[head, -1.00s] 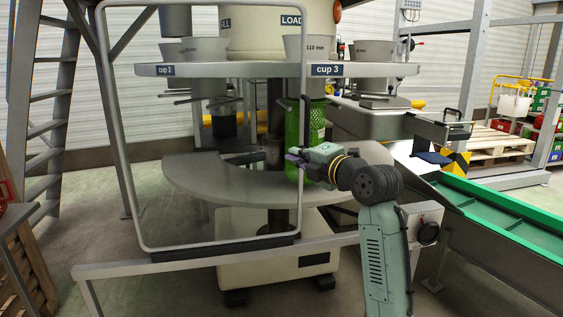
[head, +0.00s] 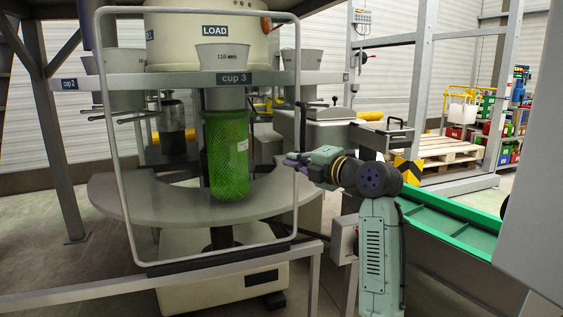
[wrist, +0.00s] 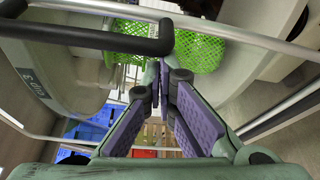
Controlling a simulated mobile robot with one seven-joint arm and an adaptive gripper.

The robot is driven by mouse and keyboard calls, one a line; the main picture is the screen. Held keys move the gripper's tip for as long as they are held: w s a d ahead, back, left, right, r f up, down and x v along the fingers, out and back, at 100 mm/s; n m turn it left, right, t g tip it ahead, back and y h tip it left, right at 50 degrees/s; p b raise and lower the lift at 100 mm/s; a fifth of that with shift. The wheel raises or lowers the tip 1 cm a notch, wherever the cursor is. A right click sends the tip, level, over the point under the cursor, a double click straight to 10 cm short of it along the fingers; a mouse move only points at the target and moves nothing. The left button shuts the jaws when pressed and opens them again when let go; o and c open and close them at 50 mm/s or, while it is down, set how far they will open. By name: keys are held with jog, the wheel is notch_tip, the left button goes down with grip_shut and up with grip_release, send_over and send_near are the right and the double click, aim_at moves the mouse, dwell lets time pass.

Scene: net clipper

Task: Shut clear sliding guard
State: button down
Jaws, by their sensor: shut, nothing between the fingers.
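The clear sliding guard shows as a rounded grey frame (head: 122,190) with a see-through pane, standing on a rail in front of the rotary machine. It spans the green net bag (head: 226,150) hanging below cup 3. A black handle (head: 302,118) is on its right upright; the wrist view shows this dark bar (wrist: 90,36) close across the upper left. My gripper (head: 288,162) is shut and empty, at the right upright just below the handle. Its purple fingers (wrist: 160,95) meet in the wrist view. I cannot tell whether they touch the upright.
The rail (head: 70,293) runs along the front, with its right end near my arm. A control box (head: 345,238) and a green conveyor (head: 455,222) stand to the right. The round grey table (head: 115,200) lies behind the guard. A large grey panel fills the right edge.

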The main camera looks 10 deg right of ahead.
jog(key=w+d, duration=0.1)
jog(key=d, duration=0.5)
jog(key=shift+w+d+p, duration=0.25)
jog(key=shift+d+p, duration=0.05)
jog(key=shift+d, duration=0.05)
jog(key=shift+d+r, duration=0.1)
jog(key=shift+r, duration=0.05)
